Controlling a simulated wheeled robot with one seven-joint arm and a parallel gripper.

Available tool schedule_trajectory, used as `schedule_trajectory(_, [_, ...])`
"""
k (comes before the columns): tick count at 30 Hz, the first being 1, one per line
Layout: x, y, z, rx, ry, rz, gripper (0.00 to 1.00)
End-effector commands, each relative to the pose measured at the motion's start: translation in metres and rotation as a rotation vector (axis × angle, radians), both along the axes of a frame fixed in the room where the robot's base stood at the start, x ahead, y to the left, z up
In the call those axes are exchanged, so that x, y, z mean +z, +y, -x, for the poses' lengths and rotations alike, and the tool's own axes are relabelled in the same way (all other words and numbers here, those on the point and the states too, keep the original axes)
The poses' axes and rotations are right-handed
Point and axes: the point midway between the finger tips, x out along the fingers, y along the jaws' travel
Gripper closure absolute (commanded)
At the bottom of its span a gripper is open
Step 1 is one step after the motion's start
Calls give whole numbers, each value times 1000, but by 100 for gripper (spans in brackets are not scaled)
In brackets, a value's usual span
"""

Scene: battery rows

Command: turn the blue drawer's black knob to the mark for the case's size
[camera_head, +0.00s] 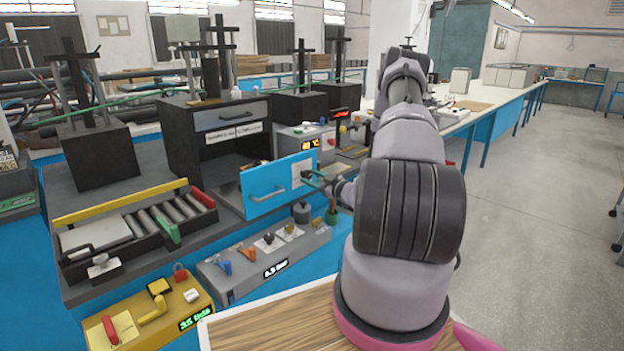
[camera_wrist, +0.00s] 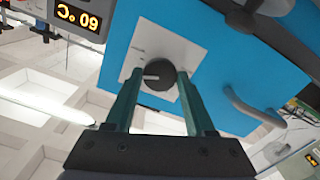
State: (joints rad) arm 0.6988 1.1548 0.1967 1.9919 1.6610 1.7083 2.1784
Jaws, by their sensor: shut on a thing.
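The blue drawer (camera_head: 262,181) stands pulled out of the dark cabinet, with a grey bar handle (camera_head: 268,194). In the wrist view its blue front (camera_wrist: 215,40) carries a white plate (camera_wrist: 138,60) with the black knob (camera_wrist: 160,79) on it. A short pale pointer line on the knob points left in that view. My gripper (camera_wrist: 159,71) is shut on the knob, one greenish finger on each side. The marks on the plate are too small or hidden to read. A black case (camera_head: 130,262) with several grey cylinders lies left of the drawer; I cannot tell its size mark.
A grey control box (camera_head: 262,262) with levers stands in front of the drawer. A yellow box (camera_head: 150,318) with a green display is at the front left. A grey box with an orange display (camera_head: 293,140) stands behind the drawer. Open floor (camera_head: 540,220) lies to the right.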

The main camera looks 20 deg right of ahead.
Motion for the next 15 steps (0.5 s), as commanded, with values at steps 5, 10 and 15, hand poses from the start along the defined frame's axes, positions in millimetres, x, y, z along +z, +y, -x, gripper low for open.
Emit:
schedule_trajectory(5, [-2, -1, 2, -3, 52, -128, 100])
schedule_trajectory(10, [-2, -1, 2, -2, 86, -221, 100])
schedule_trajectory(15, [-3, -1, 2, -2, 108, -281, 100])
